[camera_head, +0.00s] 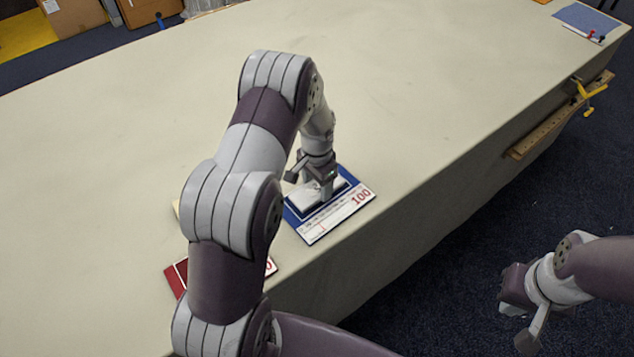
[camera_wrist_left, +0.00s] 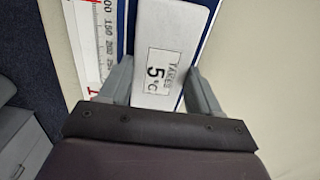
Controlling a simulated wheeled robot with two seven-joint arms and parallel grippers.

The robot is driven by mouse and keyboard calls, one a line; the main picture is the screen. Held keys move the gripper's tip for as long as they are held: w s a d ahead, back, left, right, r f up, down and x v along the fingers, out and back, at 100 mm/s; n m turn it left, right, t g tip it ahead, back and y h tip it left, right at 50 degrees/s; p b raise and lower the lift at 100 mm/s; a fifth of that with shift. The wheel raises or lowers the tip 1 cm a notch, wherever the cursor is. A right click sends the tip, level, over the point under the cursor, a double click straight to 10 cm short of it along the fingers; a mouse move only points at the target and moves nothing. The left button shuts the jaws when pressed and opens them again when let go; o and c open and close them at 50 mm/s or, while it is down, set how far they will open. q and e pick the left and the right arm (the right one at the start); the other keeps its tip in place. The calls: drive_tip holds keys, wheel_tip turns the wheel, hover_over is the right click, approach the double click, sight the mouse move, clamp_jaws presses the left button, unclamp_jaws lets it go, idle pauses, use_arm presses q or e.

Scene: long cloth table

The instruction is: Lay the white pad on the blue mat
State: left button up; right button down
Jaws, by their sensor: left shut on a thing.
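The white pad (camera_head: 302,196) lies flat over the blue mat (camera_head: 290,216) near the table's front edge. Whether the pad touches the mat is unclear. My right gripper (camera_head: 524,312) hangs beyond the table's front edge; its finger gap is not clear.
A white printed strip marked "100" (camera_head: 336,214) runs along the blue mat's near side. A red mat (camera_head: 175,279) is partly hidden behind my left arm. A wooden rail with a yellow clamp (camera_head: 588,91) is on the table's side. The table's middle (camera_head: 420,90) is clear.

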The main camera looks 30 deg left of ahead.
use_arm(q)
drive_tip(key=shift+f, duration=0.2)
drive_tip(key=o, duration=1.1)
